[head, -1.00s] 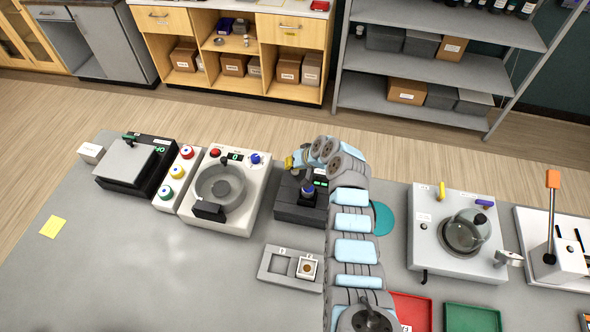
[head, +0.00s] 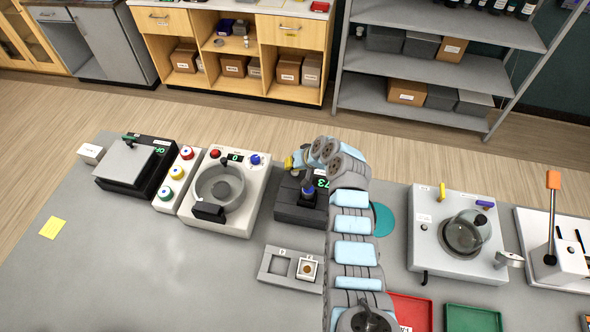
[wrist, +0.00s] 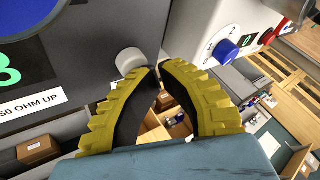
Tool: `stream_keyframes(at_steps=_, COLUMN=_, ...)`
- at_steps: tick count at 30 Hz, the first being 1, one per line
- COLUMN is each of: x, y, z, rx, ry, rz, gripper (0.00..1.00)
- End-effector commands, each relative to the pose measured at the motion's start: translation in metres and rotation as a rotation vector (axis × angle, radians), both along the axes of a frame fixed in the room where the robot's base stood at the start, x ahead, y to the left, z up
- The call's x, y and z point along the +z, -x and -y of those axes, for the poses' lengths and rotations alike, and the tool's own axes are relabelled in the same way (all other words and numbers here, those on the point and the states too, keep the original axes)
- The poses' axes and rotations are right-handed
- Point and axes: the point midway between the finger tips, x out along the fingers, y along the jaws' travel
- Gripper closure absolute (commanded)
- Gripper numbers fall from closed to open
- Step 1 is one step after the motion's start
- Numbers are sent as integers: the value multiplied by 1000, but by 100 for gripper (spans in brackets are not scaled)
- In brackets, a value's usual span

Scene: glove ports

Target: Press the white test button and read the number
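The dark tester (head: 290,212) stands on the bench in the head view, partly hidden by my arm. Its display (head: 322,183) shows green digits; "73" is readable, and my arm may hide more. In the wrist view, a large green digit on the display (wrist: 9,68) is cut off by the left edge. The round white button (wrist: 130,62) is on the tester's face, right at my fingertips; it seems to touch the left finger. My gripper (wrist: 160,72) has yellow ribbed fingers with the tips together and nothing between them. In the head view my gripper (head: 291,162) is at the tester's back edge.
A white machine with a round bowl (head: 251,185) stands close left of the tester. A small grey holder (head: 265,275) lies in front. Bare bench is at the front left.

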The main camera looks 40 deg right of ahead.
Motion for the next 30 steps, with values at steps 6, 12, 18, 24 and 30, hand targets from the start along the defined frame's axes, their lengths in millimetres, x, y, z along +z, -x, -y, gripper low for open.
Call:
stream_keyframes(at_steps=6, x=11, y=0, z=-1, rx=0, ry=0, rz=-1, gripper=100)
stream_keyframes(at_steps=12, x=12, y=0, z=-1, rx=1, ry=-1, rz=-2, gripper=100)
stream_keyframes(at_steps=18, x=13, y=0, z=-1, rx=0, ry=0, rz=-1, gripper=100)
stream_keyframes(at_steps=24, x=24, y=0, z=-1, rx=2, ry=-1, rz=0, gripper=100)
stream_keyframes(at_steps=30, x=41, y=0, z=-1, rx=0, ry=1, rz=1, gripper=100)
